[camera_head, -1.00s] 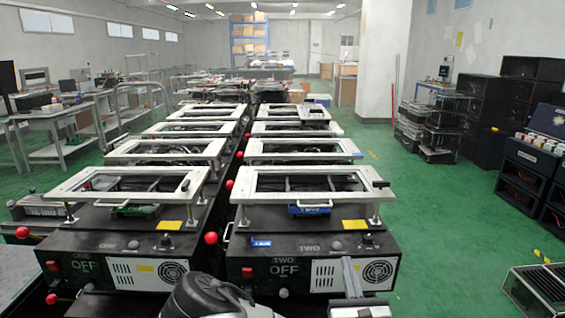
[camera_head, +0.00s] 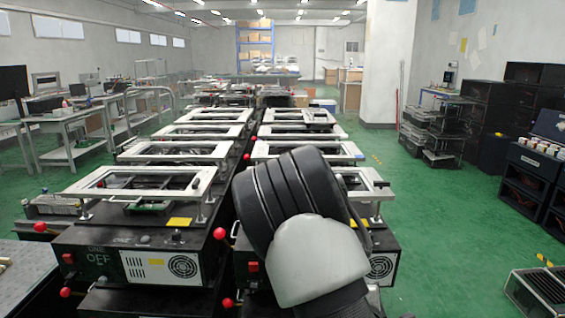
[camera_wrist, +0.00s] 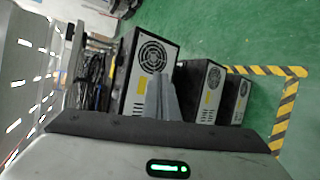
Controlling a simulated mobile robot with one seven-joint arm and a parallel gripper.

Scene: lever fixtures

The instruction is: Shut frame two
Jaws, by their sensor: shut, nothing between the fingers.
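Frame two (camera_head: 376,194) is a white rectangular frame on the right front box. Its right end shows raised above the dark box (camera_head: 245,262) on metal posts; my arm hides its middle and the TWO label. A red ball knob (camera_head: 221,233) shows at the box's left edge, with another (camera_head: 227,302) lower down. My gripper is hidden behind my arm in the head view. In the wrist view my gripper (camera_wrist: 163,98) is shut and empty, its grey fingers in front of a box with a fan (camera_wrist: 150,62). I cannot tell whether they touch it.
Box ONE (camera_head: 130,262), with its own raised white frame (camera_head: 140,194), stands close on the left. More framed boxes run in two rows behind. Green floor (camera_head: 440,225) is open on the right. Yellow-black floor tape (camera_wrist: 285,110) shows in the wrist view.

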